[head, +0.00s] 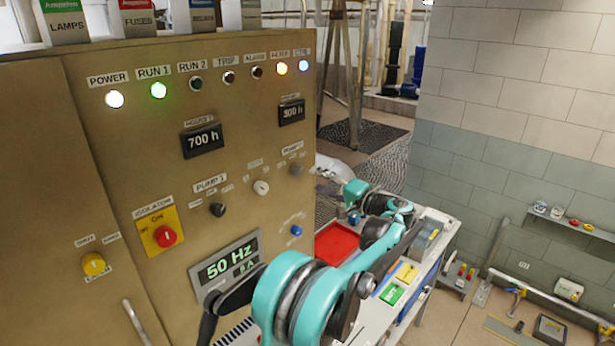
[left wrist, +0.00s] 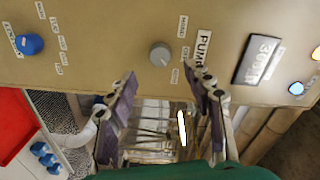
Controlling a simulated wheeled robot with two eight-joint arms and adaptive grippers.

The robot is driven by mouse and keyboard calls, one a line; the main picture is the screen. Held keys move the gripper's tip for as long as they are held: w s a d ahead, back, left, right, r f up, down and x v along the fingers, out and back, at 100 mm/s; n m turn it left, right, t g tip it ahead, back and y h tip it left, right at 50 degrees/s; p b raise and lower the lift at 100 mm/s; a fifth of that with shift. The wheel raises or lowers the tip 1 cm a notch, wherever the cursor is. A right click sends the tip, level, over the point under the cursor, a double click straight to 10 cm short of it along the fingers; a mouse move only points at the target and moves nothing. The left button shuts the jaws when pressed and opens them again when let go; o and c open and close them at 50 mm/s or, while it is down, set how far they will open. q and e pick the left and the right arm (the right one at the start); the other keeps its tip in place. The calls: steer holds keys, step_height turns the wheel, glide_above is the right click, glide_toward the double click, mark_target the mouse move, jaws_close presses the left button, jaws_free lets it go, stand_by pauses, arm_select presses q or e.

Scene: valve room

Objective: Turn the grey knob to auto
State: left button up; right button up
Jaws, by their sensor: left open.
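The grey knob (head: 296,170) sits on the tan panel under the right-hand pump label. In the left wrist view the grey knob (left wrist: 160,54) shows face on, beside a PUMP label and small position labels too blurred to read. I cannot tell where its pointer stands. My left gripper (head: 322,174) is beside the panel, just right of the knob. In the left wrist view its two fingers (left wrist: 162,76) are spread and empty, with the knob beyond and between the tips, apart from them. My right gripper is in neither view.
Near the knob are a white knob (head: 261,187), a black knob (head: 217,209) and a blue knob (head: 296,231). A red isolator switch (head: 165,236) is farther left. A bench with a red tray (head: 337,243) stands right of the panel, below my left arm.

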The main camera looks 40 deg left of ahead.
arm_select(q)
steer(key=shift+s+d, duration=0.2)
steer(key=shift+d, duration=1.8)
